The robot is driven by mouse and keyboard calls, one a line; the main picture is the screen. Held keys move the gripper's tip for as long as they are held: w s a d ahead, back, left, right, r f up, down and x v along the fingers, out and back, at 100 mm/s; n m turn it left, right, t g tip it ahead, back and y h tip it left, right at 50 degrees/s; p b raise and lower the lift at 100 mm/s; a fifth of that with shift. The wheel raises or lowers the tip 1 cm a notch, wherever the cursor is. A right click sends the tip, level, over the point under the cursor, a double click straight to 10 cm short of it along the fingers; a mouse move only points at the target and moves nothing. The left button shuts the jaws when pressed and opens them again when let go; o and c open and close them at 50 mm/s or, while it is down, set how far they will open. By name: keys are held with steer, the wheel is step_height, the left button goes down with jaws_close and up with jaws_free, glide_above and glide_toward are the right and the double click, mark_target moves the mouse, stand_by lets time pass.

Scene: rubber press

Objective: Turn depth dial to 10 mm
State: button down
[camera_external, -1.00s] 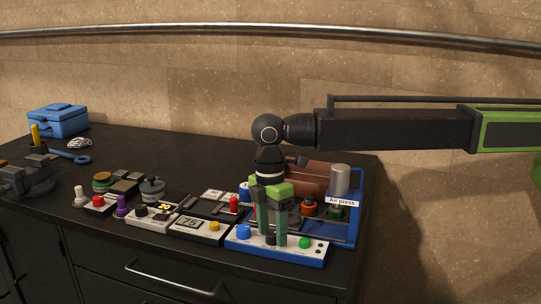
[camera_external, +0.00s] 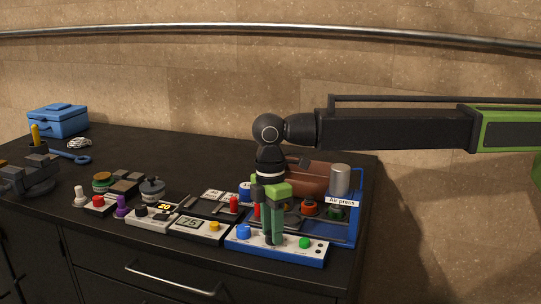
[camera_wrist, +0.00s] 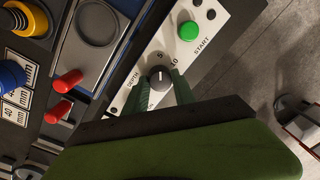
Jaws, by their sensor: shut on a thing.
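The depth dial (camera_wrist: 159,77) is a dark round knob with a pale pointer line on the white front panel (camera_wrist: 225,20), which has DEPTH lettering beside it. The pointer faces roughly up the wrist picture, near the 5 mark. The 10 mark lies just to the right of it. My gripper (camera_wrist: 160,88) is shut on the dial, with one green finger on each side. In the external view my gripper (camera_external: 273,238) points straight down at the panel of the blue-based press (camera_external: 290,256), and its fingers mostly hide the dial.
A green START button (camera_wrist: 188,31) sits on the same panel, and a blue knob (camera_external: 243,232) is at its left end. Red pegs (camera_wrist: 68,81) stand close behind the panel. The Air press frame (camera_external: 358,205) and a grey display box (camera_external: 200,229) crowd the sides.

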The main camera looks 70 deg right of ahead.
steer(key=m, duration=0.5)
steer(key=shift+d, duration=0.1)
steer(key=m, duration=0.5)
steer(key=shift+s, duration=0.1)
steer(key=shift+m, duration=0.3)
steer(key=c, duration=1)
jaws_free()
steer(key=shift+c, duration=0.2)
step_height(320, 180, up, 18)
steer(key=d+p, duration=0.1)
steer(key=p, duration=1.6)
steer(key=shift+f, duration=0.25)
